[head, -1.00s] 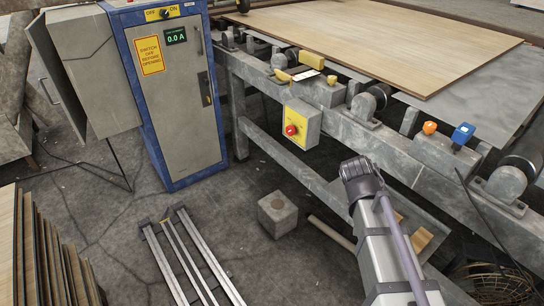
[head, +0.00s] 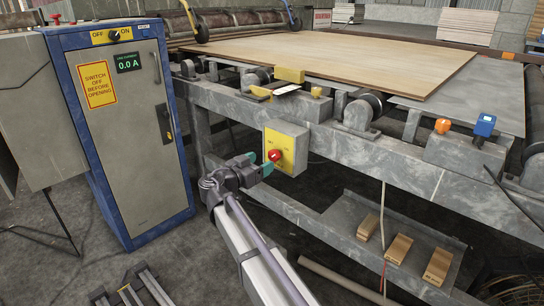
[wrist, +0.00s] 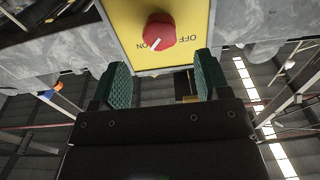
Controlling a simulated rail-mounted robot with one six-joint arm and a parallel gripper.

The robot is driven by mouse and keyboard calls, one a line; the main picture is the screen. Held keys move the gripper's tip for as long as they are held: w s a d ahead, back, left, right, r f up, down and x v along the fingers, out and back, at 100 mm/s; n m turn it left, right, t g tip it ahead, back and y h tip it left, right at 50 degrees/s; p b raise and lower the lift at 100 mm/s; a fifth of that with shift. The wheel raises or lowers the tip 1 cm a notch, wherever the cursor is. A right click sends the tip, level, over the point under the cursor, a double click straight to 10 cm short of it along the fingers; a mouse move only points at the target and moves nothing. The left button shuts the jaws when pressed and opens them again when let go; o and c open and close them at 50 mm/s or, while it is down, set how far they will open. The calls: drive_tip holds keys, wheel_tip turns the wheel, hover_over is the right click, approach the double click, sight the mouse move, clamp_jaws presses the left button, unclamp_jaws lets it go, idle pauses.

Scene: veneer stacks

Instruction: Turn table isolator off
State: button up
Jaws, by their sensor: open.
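The table isolator is a grey box with a yellow face (head: 289,138) and a red knob (head: 275,155), fixed to the table's front rail. In the wrist view its yellow face (wrist: 120,18) shows OFF and ON lettering, and the white mark on the red knob (wrist: 160,30) points toward ON. My gripper (head: 260,163) is open, with green pads, just in front of the knob and slightly below it. In the wrist view my gripper's fingers (wrist: 163,77) stand apart with nothing between them; the knob is beyond their tips. I see no contact.
A blue-framed cabinet (head: 135,140) at the left has its own OFF/ON switch and a display reading 0.0 A. Veneer sheets (head: 330,55) lie on the roller table. An orange button (head: 442,126) and a blue device (head: 484,125) sit at the right. Wood blocks (head: 398,248) rest on the lower shelf.

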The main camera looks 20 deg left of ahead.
sight(272, 155)
drive_tip(key=x, duration=0.6)
drive_tip(key=shift+w+d, duration=0.1)
drive_tip(key=shift+w, duration=0.2)
drive_tip(key=c, duration=0.9)
